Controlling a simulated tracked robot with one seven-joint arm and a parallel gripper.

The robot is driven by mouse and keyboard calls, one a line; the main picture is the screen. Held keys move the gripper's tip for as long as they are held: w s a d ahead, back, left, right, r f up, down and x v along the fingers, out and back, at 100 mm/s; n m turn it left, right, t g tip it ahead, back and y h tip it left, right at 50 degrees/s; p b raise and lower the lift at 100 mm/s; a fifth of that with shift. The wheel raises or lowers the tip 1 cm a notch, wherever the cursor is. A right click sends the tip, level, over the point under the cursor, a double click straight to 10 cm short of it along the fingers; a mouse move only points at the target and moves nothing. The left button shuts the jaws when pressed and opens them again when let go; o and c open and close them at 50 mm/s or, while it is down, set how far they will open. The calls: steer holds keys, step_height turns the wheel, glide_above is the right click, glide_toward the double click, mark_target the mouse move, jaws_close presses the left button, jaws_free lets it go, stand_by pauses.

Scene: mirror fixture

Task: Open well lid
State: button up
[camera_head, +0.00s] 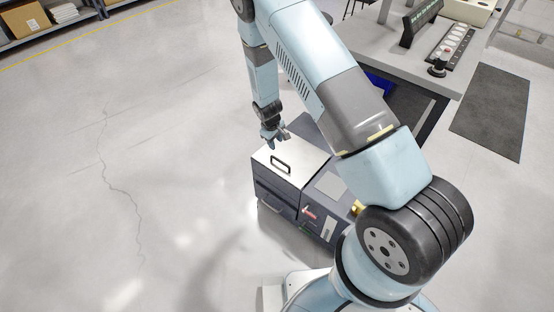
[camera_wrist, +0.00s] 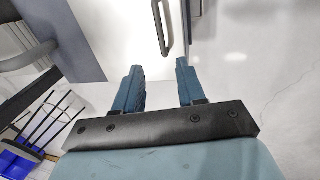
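The well lid (camera_head: 299,158) is a pale flat panel on top of a dark grey floor-standing unit (camera_head: 278,205). It looks shut. A black bar handle (camera_head: 281,163) stands on it. In the wrist view the lid (camera_wrist: 112,30) is a bright panel with the handle (camera_wrist: 166,28) near its right side. My gripper (camera_head: 274,136) is near the far edge of the lid in the head view. In the wrist view my gripper (camera_wrist: 159,68) has its two blue fingers apart, with nothing between them. The handle lies beyond the fingertips, roughly in line with the gap, not visibly touched.
A workbench (camera_head: 462,72) stands at the upper right, with a dark mat (camera_head: 490,112) beside it. Shelving with a cardboard box (camera_head: 22,18) is at the top left. The floor left of the unit is clear. My arm covers part of the unit's right side.

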mark_target(279, 161)
steer(key=f, duration=0.4)
steer(key=w+d+f, duration=0.1)
steer(key=f, duration=0.4)
steer(key=w+d+f, duration=0.1)
steer(key=f, duration=0.4)
steer(key=shift+s, duration=0.1)
jaws_close()
stand_by(0.4)
